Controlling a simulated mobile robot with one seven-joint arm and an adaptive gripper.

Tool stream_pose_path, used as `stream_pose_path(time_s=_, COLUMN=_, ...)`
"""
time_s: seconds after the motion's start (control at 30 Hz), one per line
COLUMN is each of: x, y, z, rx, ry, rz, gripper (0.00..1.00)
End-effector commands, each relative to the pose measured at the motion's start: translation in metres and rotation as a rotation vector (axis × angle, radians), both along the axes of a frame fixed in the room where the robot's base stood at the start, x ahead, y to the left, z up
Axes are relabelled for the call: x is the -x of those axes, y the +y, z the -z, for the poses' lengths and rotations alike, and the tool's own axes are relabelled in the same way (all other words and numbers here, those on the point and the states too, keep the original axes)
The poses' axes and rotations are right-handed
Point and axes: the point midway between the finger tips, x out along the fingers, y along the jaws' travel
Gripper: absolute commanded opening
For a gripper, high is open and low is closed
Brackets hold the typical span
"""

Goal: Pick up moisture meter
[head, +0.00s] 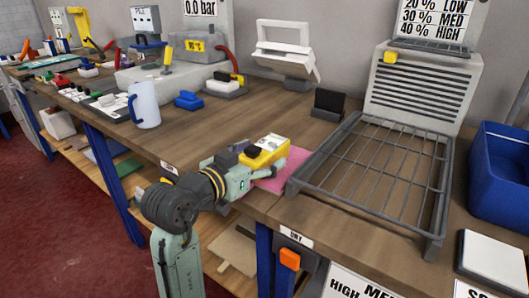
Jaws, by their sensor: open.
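A yellow device with a pale face and a black cap on its left end, apparently the moisture meter (266,148), is at the front of the bench, by a pink cloth (291,163). My gripper (262,172) is open at the device's near side, just in front of and below it in the picture. I cannot tell whether the fingers touch it or reach around it. My wrist hides part of the bench edge and cloth.
A grey wire rack (375,175) stands right of the cloth, with a louvred grey unit (424,88) behind it. A blue bin (500,178) is at the far right. A white mug (144,104) and blue block (188,100) stand left. Bare wood lies between.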

Motion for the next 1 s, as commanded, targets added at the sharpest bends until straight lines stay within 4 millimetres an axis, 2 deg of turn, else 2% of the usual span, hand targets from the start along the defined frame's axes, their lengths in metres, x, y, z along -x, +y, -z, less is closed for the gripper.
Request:
stream_pose_path(time_s=0.3, x=-0.0054, y=-0.0038, z=0.0014, rx=0.000, ry=0.000, rz=-0.001, gripper=0.72)
stream_pose_path(time_s=1.0, x=-0.0051, y=-0.0035, z=0.0011, rx=-0.001, ry=-0.001, rz=-0.001, gripper=0.25)
